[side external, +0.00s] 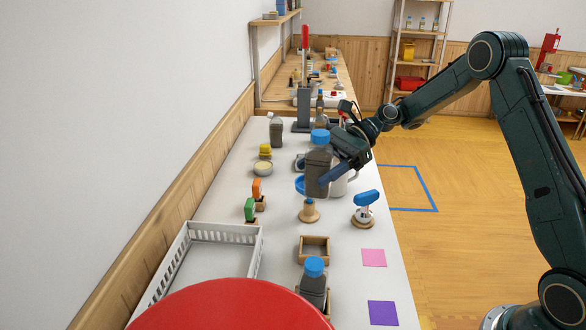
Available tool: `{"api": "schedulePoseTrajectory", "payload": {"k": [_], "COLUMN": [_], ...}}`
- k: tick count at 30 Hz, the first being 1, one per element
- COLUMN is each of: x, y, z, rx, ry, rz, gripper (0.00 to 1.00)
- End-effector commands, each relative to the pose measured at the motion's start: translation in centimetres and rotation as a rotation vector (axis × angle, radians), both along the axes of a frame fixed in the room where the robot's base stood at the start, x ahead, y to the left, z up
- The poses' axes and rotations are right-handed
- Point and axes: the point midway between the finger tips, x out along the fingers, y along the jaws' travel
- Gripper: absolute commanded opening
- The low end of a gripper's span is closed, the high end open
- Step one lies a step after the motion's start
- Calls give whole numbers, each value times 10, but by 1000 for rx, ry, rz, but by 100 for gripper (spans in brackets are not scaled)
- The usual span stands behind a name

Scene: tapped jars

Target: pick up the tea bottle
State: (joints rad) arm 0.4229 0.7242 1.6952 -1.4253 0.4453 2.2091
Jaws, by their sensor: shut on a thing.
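A dark grey-brown bottle with a blue cap (317,172) is upright in the middle of the white table; I take it as the tea bottle. My gripper (334,174) reaches it from the right and is shut on its body. I cannot tell whether the bottle's base is clear of the table. A similar dark bottle with a blue cap (312,287) stands in a wooden holder at the front.
A wooden peg (309,211), a blue-handled tap piece (366,208) and an empty wooden box (314,248) are in front of the held bottle. A white basket (184,262) is at left. A large red round thing (235,308) blocks the near view. A white mug is partly hidden behind my gripper.

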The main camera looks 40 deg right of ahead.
Motion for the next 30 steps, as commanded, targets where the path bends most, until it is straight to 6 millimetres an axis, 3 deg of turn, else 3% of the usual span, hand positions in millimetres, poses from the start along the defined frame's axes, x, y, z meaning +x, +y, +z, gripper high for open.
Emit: {"api": "schedulePoseTrajectory", "payload": {"k": [22, 30], "x": [0, 7], "y": [1, 6], "z": [5, 7], "rx": [1, 2], "ry": [-3, -2], "rz": [-4, -97], "gripper": [30, 30]}}
